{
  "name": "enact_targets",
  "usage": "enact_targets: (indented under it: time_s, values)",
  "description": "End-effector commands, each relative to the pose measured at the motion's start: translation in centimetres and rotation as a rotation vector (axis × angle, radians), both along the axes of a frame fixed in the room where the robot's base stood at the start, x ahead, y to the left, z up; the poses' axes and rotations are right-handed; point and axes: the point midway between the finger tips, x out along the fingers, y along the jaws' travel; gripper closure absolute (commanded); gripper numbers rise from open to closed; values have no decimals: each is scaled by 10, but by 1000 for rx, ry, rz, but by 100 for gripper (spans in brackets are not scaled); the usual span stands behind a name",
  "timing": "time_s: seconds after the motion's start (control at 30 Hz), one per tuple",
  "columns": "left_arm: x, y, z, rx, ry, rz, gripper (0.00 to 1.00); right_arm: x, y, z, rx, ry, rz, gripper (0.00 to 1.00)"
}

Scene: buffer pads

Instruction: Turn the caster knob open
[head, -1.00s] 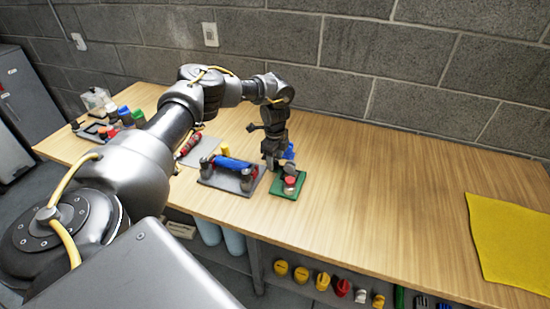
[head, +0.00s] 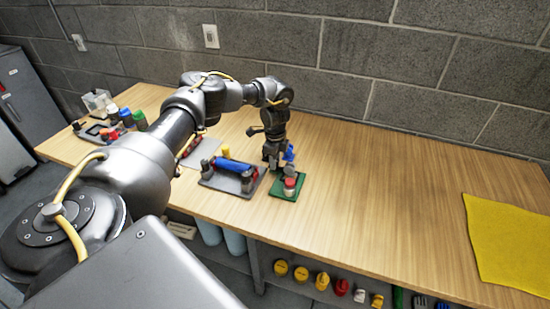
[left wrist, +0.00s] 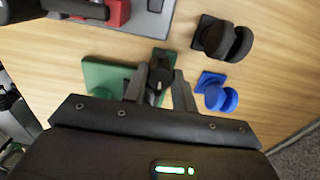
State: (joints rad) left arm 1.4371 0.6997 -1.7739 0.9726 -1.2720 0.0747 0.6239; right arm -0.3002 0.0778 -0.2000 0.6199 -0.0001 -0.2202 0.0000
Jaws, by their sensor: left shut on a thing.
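My left gripper (head: 273,163) points down at the rear edge of a small green plate (head: 288,194). In the left wrist view, its two fingers (left wrist: 158,92) close around a dark knob (left wrist: 160,72), which I take to be the caster knob, over the green plate (left wrist: 104,76). A red-topped, pale cylindrical piece (head: 290,184) stands on the plate in the head view. A blue caster (head: 289,152) stands just behind, apart from the gripper; it also shows in the left wrist view (left wrist: 214,92). The fingers hide part of the knob. My right gripper is out of view.
A grey tray (head: 225,183) with a blue roller lies close left of the green plate. A black caster (left wrist: 222,38) stands near the blue one. A yellow mat (head: 508,238) lies far right, with bare wood between. A shelf of several parts runs below the table.

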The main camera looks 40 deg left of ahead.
Motion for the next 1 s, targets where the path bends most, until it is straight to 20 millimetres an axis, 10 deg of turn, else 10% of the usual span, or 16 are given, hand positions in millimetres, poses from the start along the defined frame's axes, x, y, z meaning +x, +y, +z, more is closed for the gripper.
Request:
enact_targets:
  time_s: [1.0]
  values:
    - [0,0,3,1,2,954,96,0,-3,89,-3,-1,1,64]
